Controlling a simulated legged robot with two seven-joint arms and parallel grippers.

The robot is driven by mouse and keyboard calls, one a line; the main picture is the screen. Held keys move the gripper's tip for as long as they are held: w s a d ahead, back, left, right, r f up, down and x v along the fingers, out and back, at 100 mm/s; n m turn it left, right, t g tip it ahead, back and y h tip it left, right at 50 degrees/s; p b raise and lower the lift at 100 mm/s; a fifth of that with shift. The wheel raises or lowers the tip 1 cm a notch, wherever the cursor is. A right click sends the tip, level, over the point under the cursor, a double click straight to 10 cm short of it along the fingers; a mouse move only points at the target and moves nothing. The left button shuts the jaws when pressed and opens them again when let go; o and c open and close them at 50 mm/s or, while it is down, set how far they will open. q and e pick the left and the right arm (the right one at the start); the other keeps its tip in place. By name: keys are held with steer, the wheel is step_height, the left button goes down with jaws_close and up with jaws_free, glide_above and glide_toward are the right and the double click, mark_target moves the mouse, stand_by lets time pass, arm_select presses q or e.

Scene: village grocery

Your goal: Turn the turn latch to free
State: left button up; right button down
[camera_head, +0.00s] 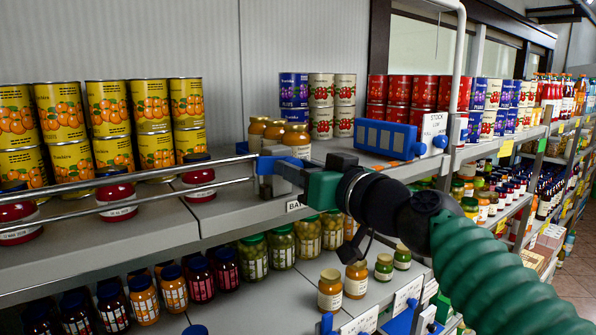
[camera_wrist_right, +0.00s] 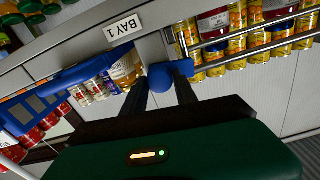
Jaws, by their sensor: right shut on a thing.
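The turn latch shows as a blue part (camera_head: 266,165) at the right end of the metal shelf rails in the head view. My right gripper (camera_head: 281,172) is shut on the knob, reaching in from the right at the shelf front. The gripper hides part of the latch in the head view, and I cannot tell the latch's exact angle. My left gripper is not in view.
Several jars (camera_head: 282,247) fill the lower shelf. The aisle floor (camera_head: 575,280) is free at right.

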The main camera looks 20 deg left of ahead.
steer(key=m, duration=1.6)
steer(key=shift+w+d+f+m, duration=0.1)
steer(key=shift+w+f+m, duration=0.05)
steer(key=shift+f+m, duration=0.15)
stand_by(0.4)
steer(key=c, duration=1.3)
jaws_free()
steer(key=shift+o, duration=1.4)
steer(key=shift+w, duration=0.2)
